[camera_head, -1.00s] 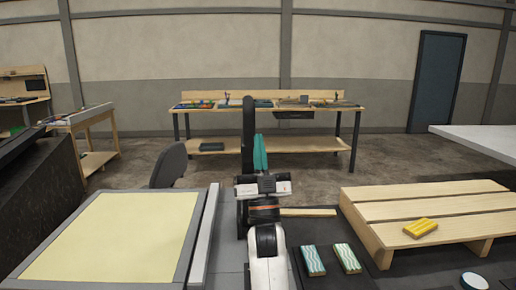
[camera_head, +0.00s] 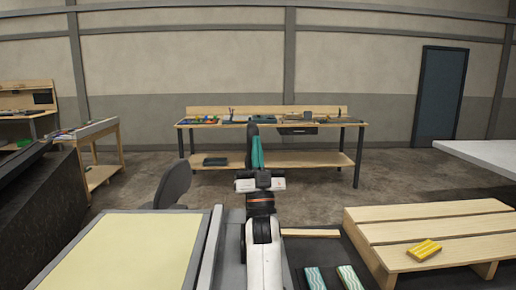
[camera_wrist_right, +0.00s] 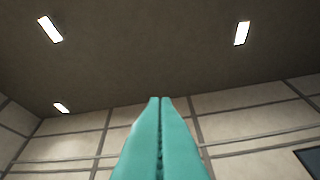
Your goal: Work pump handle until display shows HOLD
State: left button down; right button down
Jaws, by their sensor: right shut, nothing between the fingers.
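My right gripper (camera_head: 256,138) points upward near the middle of the head view. Its teal fingers are shut with nothing between them, and they also show shut in the right wrist view (camera_wrist_right: 161,99). A dark upright bar (camera_head: 251,134) with a rounded top shows just left of the fingers. I cannot tell whether it is the pump handle or whether it touches the fingers. No display reading is visible in either view. My left gripper is not in view.
A pale yellow panel (camera_head: 125,255) with a grey frame lies at left. A slatted wooden platform (camera_head: 430,228) at right holds a yellow patterned block (camera_head: 424,250). Two teal-and-white blocks lie in front. A chair back (camera_head: 173,185) and workbench (camera_head: 270,122) stand beyond.

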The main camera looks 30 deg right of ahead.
jog(key=w+d+p, duration=0.1)
jog(key=w+d+r+g+p, duration=0.1)
jog(key=w, duration=0.1)
jog(key=w+d+g+p, duration=0.1)
jog(key=w, duration=0.1)
jog(key=shift+w+d+r+p, duration=0.1)
jog(key=shift+r+p, duration=0.2)
jog(key=shift+r, duration=0.1)
jog(key=w+d+g, duration=0.1)
jog(key=w, duration=0.1)
jog(key=w+d+g+y+p, duration=0.1)
jog(key=w+d, duration=0.1)
jog(key=w, duration=0.1)
jog(key=w+d+f+m+g+p, duration=0.1)
jog(key=w+d, duration=0.1)
jog(key=w, duration=0.1)
jog(key=shift+w+f+y, duration=0.1)
jog(key=shift+w+y, duration=0.05)
jog(key=shift+y, duration=0.25)
jog(key=shift+d+f+g, duration=0.1)
jog(key=shift+g, duration=0.2)
jog(key=shift+f, duration=0.1)
